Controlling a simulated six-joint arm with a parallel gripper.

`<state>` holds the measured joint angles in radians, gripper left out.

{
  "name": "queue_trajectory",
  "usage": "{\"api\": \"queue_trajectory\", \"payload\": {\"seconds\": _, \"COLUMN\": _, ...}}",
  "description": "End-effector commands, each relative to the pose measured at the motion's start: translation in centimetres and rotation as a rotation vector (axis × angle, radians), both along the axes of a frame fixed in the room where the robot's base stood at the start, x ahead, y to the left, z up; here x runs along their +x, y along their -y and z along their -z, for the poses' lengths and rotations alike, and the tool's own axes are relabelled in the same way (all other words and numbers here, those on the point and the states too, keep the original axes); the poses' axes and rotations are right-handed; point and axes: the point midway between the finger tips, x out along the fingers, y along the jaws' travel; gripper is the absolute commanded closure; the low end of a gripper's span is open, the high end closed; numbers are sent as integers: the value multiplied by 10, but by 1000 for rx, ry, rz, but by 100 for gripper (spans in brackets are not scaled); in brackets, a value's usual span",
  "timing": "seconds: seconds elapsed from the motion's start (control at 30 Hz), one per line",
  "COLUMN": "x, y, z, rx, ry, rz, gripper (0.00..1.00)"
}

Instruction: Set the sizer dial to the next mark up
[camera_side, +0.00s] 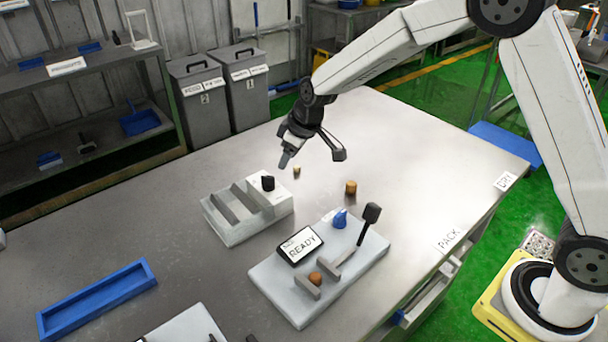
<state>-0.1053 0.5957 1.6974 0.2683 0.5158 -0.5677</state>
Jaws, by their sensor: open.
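Two grey units with knobs stand on the metal table; I cannot tell for sure which knob is the sizer dial. The slotted grey unit (232,231) has a black knob (267,183) on its raised back-right end. The flat grey unit (300,310) has a blue knob (340,219), a black-headed lever (370,214) and a tilted display (300,245) reading READY. Marks around the knobs are too small to read. My gripper (312,156) is open and empty, above the table just behind and right of the black knob, apart from it.
A small pale piece (297,170) lies below my gripper, and a brown cork-like piece (351,187) stands to its right. A blue tray (97,299) lies at the left front. The table's back middle is clear.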

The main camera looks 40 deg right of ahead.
Motion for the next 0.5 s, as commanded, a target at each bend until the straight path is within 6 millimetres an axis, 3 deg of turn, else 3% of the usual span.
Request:
{"api": "queue_trajectory", "payload": {"seconds": 0.2, "x": 22, "y": -11, "z": 4, "rx": 6, "ry": 20, "rz": -50, "gripper": 44}}
{"api": "queue_trajectory", "payload": {"seconds": 0.5, "x": 24, "y": -13, "z": 6, "rx": 7, "ry": 22, "rz": -56, "gripper": 44}}
